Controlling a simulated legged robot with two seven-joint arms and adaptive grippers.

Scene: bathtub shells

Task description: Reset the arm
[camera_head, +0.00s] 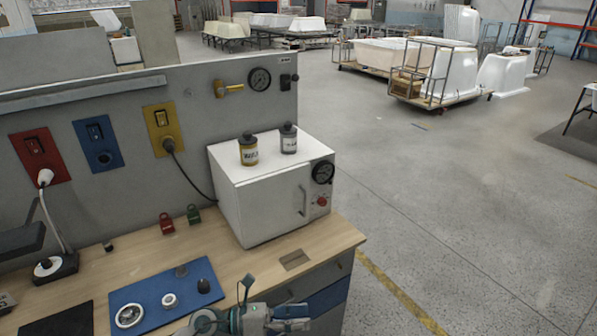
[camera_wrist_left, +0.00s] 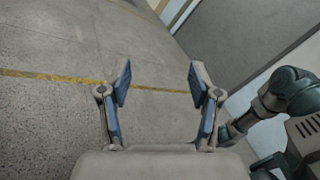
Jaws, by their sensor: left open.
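My left gripper (camera_head: 272,303) is at the bottom edge of the head view, by the front edge of the wooden workbench (camera_head: 340,237). In the left wrist view its two blue-padded fingers (camera_wrist_left: 160,82) are spread apart with nothing between them. Behind them is grey floor with a yellow line (camera_wrist_left: 60,76). Most of the left arm is cut off by the head view's lower edge. My right gripper is in neither view.
A white oven-like box (camera_head: 262,200) stands on the bench, with a yellow-labelled bottle (camera_head: 249,153) and a grey bottle (camera_head: 289,140) on top. White tub shells (camera_head: 455,75) stand far back.

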